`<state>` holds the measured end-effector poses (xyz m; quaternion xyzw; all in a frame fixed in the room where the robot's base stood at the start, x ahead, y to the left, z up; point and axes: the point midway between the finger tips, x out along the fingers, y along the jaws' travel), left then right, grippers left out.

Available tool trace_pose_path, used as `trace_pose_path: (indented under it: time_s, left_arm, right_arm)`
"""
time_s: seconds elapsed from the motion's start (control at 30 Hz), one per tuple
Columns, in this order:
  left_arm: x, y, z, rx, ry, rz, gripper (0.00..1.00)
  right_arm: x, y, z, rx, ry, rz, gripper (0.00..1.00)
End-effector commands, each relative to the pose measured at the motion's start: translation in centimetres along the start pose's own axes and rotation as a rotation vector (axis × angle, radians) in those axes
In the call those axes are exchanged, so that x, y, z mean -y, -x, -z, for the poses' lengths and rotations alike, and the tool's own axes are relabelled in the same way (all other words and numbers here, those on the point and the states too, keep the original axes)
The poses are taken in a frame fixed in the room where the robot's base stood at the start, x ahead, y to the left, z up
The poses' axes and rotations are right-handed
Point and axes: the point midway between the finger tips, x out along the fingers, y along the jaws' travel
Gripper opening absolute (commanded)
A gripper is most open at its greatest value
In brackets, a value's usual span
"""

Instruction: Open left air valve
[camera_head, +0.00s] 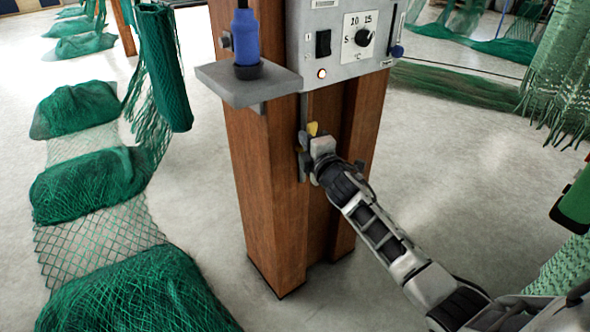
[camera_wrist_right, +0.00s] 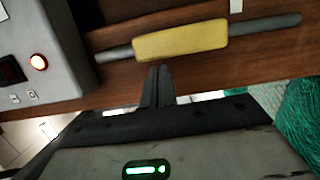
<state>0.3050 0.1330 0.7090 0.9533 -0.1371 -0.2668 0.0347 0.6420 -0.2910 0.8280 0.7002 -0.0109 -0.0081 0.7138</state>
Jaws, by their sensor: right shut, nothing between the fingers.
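The air valve shows as a yellow handle (camera_head: 312,129) low on the wooden post, under the grey control box. In the right wrist view the yellow handle (camera_wrist_right: 180,42) lies along a grey rod against the wood. My right gripper (camera_head: 308,146) is at the handle, its fingers shut and empty. In the right wrist view the closed fingertips (camera_wrist_right: 160,70) are just below the handle's left half; I cannot tell whether they touch it. In the head view the wrist partly hides the handle. My left gripper is not in view.
The grey control box (camera_head: 344,75) with a dial and switch sits above my right wrist. A grey shelf (camera_head: 230,82) holding a blue-handled tool (camera_head: 245,40) juts from the post's left. Green nets (camera_head: 90,185) lie on the left floor. Floor right of the post is mostly clear.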

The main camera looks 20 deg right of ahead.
Motion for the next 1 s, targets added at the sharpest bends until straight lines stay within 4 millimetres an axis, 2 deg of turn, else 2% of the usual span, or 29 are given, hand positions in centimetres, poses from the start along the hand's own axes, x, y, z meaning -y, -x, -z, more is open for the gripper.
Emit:
trace_pose_path:
  time_s: [0.3,0.77,0.87,1.0]
  left_arm:
    - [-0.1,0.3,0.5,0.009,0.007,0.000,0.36]
    - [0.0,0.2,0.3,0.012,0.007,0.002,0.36]
    - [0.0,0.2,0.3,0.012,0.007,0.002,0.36]
    - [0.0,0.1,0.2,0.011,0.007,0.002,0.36]
  right_arm:
    - [-0.3,-0.1,-0.5,-0.001,-0.065,0.015,0.00]
    - [-0.2,-0.1,-0.4,-0.001,-0.068,0.016,0.00]
    - [-0.2,-0.1,0.1,-0.003,-0.070,0.016,0.00]
    - [-0.2,0.3,2.2,-0.006,-0.072,0.016,0.00]
